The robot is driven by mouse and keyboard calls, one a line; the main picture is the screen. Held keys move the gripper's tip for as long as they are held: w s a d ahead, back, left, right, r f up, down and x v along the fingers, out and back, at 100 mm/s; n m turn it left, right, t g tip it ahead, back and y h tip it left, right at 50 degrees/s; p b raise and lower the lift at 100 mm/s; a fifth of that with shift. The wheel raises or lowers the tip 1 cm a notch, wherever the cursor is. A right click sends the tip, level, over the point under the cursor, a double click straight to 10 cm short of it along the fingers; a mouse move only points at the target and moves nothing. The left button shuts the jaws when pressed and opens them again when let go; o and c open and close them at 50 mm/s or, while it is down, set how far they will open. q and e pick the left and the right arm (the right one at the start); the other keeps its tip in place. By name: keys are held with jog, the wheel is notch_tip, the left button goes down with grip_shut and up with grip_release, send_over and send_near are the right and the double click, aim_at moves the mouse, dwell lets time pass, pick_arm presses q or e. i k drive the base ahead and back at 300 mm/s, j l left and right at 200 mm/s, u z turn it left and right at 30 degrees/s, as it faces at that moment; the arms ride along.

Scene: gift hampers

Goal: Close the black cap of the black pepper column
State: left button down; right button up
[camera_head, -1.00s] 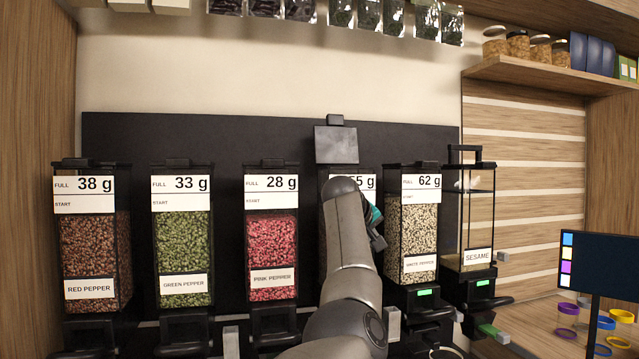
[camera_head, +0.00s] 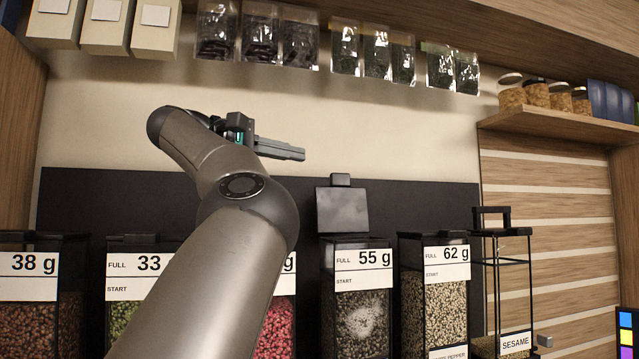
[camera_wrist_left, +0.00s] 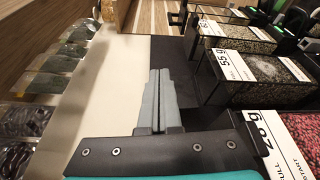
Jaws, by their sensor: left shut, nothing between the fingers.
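The black pepper column (camera_head: 362,315) stands in the row, marked 55 g and filled with dark grains that have a pale patch. Its black cap (camera_head: 342,209) stands upright at the back of the column's top, so the cap is open. My left gripper (camera_head: 300,153) is shut and empty, raised above the row, left of the cap and apart from it. In the left wrist view its closed fingers (camera_wrist_left: 160,100) point along the dark back panel, and the 55 g column (camera_wrist_left: 240,70) lies to the right. My right gripper is not in view.
The white pepper column (camera_head: 435,300) and the open-framed sesame column (camera_head: 502,300) stand to the right. My left arm hides much of the pink pepper column (camera_head: 278,325). Hanging packets (camera_head: 375,52) and a shelf with jars (camera_head: 537,93) are above. The wall above the cap is clear.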

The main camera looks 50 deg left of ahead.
aim_at(341, 209)
jog(key=i+j, duration=0.2)
jog(key=j, duration=0.15)
jog(key=i+j, duration=0.2)
jog(key=j, duration=0.2)
jog(key=i+j, duration=0.2)
jog(key=j, duration=0.15)
